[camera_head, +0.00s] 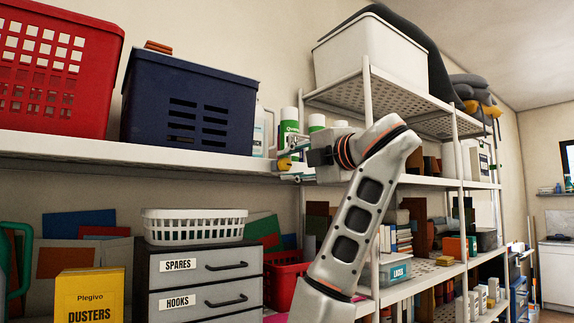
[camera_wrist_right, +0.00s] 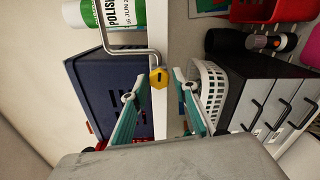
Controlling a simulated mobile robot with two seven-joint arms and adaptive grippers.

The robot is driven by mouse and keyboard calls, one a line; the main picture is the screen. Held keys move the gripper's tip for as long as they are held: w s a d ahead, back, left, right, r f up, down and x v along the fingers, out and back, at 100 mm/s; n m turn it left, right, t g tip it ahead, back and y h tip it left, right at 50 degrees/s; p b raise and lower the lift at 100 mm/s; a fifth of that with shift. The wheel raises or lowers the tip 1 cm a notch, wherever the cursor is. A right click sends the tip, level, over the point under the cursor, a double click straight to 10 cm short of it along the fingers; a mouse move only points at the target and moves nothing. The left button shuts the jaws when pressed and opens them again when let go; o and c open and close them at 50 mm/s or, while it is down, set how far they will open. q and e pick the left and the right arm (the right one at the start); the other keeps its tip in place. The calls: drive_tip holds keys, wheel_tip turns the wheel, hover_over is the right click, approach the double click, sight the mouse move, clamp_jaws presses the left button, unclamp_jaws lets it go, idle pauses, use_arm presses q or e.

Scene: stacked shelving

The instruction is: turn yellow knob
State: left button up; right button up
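The small yellow knob (camera_head: 284,163) is at the front edge of the upper left shelf, right of the dark blue bin. In the right wrist view the knob (camera_wrist_right: 158,78) is six-sided with a dark mark, beside a bent metal rod (camera_wrist_right: 130,50). My right gripper (camera_head: 291,161) is at the knob in the head view. Its teal fingers (camera_wrist_right: 160,88) are spread in the wrist view, one on each side of the knob with gaps; I see no contact. Whether the knob lies between the tips or just beyond them, I cannot tell. My left gripper is not in view.
The upper left shelf (camera_head: 120,152) holds a red basket (camera_head: 60,65), the blue bin (camera_head: 187,100) and bottles (camera_head: 289,130) close behind the gripper. Below are a white basket (camera_head: 193,226) and grey drawers (camera_head: 205,270). A white perforated rack (camera_head: 440,180) stands right.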

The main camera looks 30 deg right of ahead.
drive_tip(key=shift+s, duration=0.15)
drive_tip(key=shift+s+d, duration=0.2)
drive_tip(key=shift+s, duration=2.2)
